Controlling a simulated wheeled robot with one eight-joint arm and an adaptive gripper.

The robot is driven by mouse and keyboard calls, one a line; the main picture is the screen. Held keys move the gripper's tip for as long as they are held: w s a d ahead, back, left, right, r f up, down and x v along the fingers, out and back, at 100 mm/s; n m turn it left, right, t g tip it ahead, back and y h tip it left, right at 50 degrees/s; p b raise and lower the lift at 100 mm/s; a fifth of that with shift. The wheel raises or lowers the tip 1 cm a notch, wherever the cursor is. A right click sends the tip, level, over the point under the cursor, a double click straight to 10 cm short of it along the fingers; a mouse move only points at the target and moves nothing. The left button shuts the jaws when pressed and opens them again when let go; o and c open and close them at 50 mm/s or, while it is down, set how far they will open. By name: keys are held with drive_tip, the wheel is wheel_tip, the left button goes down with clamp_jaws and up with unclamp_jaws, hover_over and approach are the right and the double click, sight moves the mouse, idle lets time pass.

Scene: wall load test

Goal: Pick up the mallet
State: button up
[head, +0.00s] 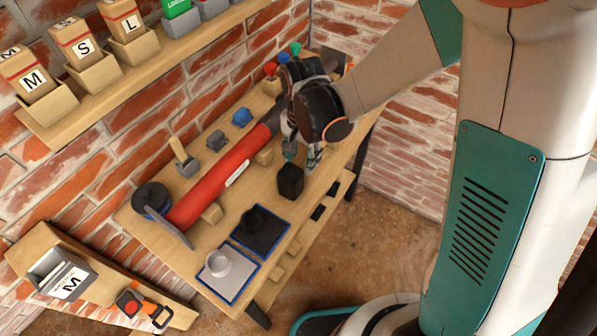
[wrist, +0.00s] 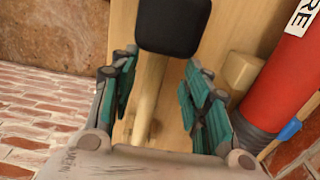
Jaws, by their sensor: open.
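The mallet has a black block-shaped head (head: 290,181) that rests near the front edge of the wooden table, right of its middle. In the wrist view its black head (wrist: 172,26) is at the top, and its pale wooden handle (wrist: 146,103) runs down between my fingers. My gripper (head: 302,156) is over the table just behind the head and hides most of the handle in the head view. In the wrist view my gripper (wrist: 157,66) is open, with one finger on each side of the handle. No finger visibly touches it.
A long red cylinder (head: 222,173) lies on the table beside the mallet, close to my gripper. Wooden blocks (wrist: 241,70) stand by it. Two blue-edged trays (head: 228,272) are at the front left. A shelf (head: 150,68) with labelled boxes is on the brick wall.

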sight(303, 164)
drive_tip(key=f+b, duration=0.1)
drive_tip(key=f, duration=0.3)
drive_tip(key=shift+d+f+b, duration=0.2)
drive_tip(key=shift+f+b, duration=0.05)
drive_tip(key=shift+b, duration=0.1)
clamp_jaws()
drive_tip(key=shift+r, duration=0.15)
wheel_tip(303, 164, up, 20)
drive_tip(key=p, duration=1.3)
drive_tip(key=shift+p, duration=0.3)
drive_tip(key=shift+f, duration=0.2)
